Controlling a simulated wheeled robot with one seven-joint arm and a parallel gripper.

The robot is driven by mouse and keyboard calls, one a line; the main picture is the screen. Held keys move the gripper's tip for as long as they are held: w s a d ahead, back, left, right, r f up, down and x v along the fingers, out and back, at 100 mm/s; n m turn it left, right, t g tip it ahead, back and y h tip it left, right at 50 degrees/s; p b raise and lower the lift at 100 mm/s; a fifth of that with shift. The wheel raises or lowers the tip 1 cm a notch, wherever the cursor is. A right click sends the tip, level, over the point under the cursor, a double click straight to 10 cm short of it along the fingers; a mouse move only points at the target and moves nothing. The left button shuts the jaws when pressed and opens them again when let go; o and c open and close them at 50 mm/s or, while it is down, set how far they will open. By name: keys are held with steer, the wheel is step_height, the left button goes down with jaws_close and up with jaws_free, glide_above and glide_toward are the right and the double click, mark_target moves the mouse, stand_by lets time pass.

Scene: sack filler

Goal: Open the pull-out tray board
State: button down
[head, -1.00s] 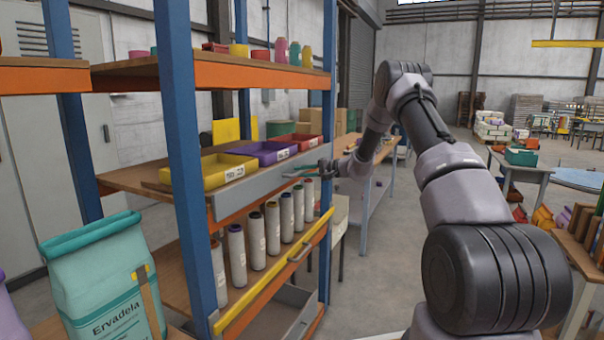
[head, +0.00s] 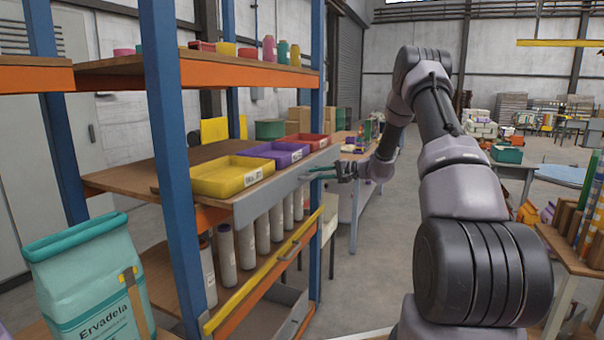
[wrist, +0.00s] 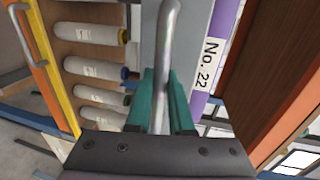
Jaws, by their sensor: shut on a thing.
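The pull-out tray board (head: 268,198) has a grey front and carries a yellow tray, a purple tray and a red tray. It stands out from the blue-posted rack, with brown board surface showing behind the trays. My gripper (head: 318,172) is at the right part of the grey front. In the wrist view, the teal fingers of my gripper (wrist: 163,105) are shut around the metal bar handle (wrist: 167,45). The purple tray (wrist: 215,55) with a "No. 22" label shows beside the handle.
A lower board with a yellow front edge (head: 262,277) and its own handle sits below, with several white cylinders (head: 246,245) behind it. A teal sack (head: 85,285) stands at the lower left. Open floor (head: 365,270) lies right of the rack.

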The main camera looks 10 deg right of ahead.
steer(key=f+v, duration=0.1)
steer(key=v, duration=0.6)
steer(key=shift+f, duration=0.3)
steer(key=shift+s+d, duration=0.1)
steer(key=shift+d, duration=0.05)
steer(key=c, duration=0.8)
jaws_free()
steer(key=v, duration=1)
steer(key=shift+s+d, duration=0.2)
steer(key=shift+d, duration=0.1)
steer(key=shift+r, duration=0.1)
